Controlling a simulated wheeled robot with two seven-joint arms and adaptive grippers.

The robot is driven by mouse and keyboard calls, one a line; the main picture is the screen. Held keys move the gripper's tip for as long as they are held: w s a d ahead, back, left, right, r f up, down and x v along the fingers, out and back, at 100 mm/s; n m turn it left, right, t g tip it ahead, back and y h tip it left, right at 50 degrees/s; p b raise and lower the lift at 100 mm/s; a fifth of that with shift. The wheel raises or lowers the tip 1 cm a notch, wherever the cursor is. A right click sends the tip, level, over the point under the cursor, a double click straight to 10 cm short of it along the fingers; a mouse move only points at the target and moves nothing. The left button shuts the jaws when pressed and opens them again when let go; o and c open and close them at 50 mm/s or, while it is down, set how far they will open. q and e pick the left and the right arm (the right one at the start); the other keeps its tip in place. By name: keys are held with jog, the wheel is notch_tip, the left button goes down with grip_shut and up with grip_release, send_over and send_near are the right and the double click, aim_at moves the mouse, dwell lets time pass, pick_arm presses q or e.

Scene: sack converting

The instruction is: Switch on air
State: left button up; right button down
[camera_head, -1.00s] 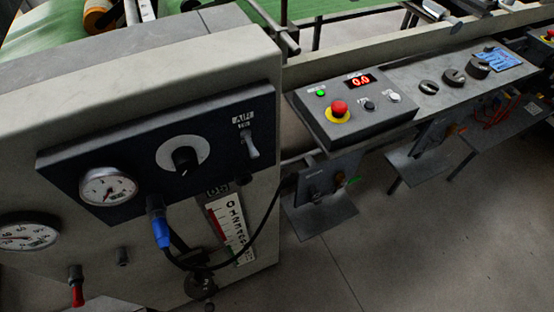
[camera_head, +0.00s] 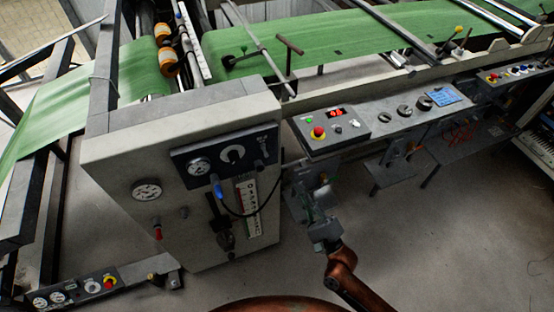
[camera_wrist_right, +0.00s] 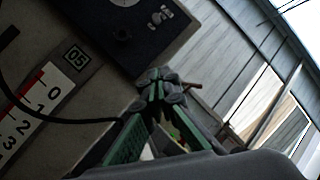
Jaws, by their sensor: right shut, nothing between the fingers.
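The dark air panel (camera_head: 222,150) is on the front of the pale machine cabinet, with a dial and a gauge. Its small air toggle (camera_head: 259,163) is near the panel's right end, under a white label. The toggle's position is too small to tell now. My right gripper (camera_head: 323,190) is to the right of the cabinet and below the panel, apart from both. In the right wrist view its fingertips (camera_wrist_right: 161,84) are together and empty, with the dark panel (camera_wrist_right: 105,30) beyond at the upper left. My left gripper is not in view.
A control box with a red emergency button (camera_head: 318,132) is above my right gripper. A blue connector (camera_head: 217,188) and a black cable hang below the panel, beside a white-and-red scale (camera_head: 249,208). Grey plates (camera_head: 400,170) jut out at right. The floor in front is clear.

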aim_at(265, 151)
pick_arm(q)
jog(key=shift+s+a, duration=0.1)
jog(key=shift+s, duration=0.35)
pick_arm(e)
jog(key=shift+r, duration=0.45)
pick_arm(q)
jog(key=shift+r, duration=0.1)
pick_arm(e)
jog(key=shift+w, duration=0.1)
jog(key=p+x, duration=0.1)
jog(key=x, duration=0.8)
jog(key=shift+w+a+r, duration=0.1)
jog(key=shift+a+r, duration=0.1)
jog(key=shift+r, duration=0.1)
jog(key=shift+s+a+r+p, duration=0.25)
jog(key=shift+a+r, duration=0.2)
jog(key=shift+a, duration=0.15)
jog(key=shift+s+a+r+p, duration=0.15)
jog(key=shift+s+a+r, duration=0.15)
jog(key=shift+a+r, duration=0.25)
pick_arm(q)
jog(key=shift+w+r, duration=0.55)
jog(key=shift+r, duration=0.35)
pick_arm(e)
jog(key=shift+s+a, duration=0.15)
jog(key=shift+a, duration=0.25)
